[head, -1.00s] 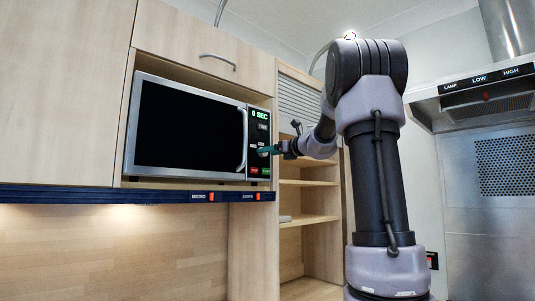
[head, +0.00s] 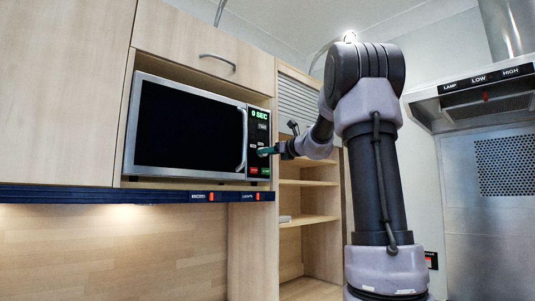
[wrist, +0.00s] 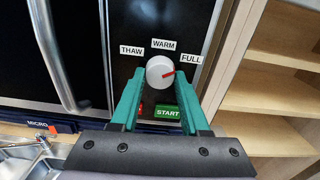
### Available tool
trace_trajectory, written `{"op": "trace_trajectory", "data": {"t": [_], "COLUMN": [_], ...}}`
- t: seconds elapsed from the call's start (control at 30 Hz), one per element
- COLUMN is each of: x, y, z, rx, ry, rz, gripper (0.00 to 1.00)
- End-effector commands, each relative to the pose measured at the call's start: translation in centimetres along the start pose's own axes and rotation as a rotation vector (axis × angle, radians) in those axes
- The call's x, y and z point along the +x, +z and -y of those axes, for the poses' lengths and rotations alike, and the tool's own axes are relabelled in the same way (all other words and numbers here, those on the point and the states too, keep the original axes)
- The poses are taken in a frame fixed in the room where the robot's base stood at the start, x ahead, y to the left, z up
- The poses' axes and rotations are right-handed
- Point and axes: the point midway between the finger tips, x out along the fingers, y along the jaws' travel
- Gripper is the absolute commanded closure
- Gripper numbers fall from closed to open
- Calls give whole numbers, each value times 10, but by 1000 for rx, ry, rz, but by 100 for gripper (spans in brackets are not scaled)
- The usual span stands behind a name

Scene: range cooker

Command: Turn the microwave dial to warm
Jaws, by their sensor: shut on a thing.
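The microwave (head: 190,128) sits in a wooden cupboard niche, its door shut and its display reading "0 SEC". Its white round dial (wrist: 160,70) is on the control panel, with a red pointer mark toward the right, near the FULL label (wrist: 191,59). The WARM label (wrist: 163,45) is above the dial and THAW (wrist: 131,49) is at the upper left. My gripper (wrist: 159,82) has its teal fingers on the left and right sides of the dial, shut on it. In the head view my gripper (head: 267,151) reaches the panel from the right.
The green START button (wrist: 167,112) lies below the dial between my fingers, with a red button partly hidden beside it. The door handle (wrist: 52,55) is left of the panel. Open shelves (head: 308,183) stand to the right, and a range hood (head: 480,95) is farther right.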

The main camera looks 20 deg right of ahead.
Motion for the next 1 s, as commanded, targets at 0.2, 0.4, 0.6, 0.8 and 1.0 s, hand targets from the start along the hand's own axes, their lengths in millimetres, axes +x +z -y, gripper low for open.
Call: {"op": "trace_trajectory", "data": {"t": [0.2,0.4,0.6,0.8,1.0], "x": [0,0,0,0,0], "y": [0,0,0,0,0], "z": [0,0,1,1,1], "rx": [-124,-301,-492,-676,-833], "ry": [1,1,1,1,1], "rz": [0,0,0,0,0], "gripper": [100,100,100,100,100]}}
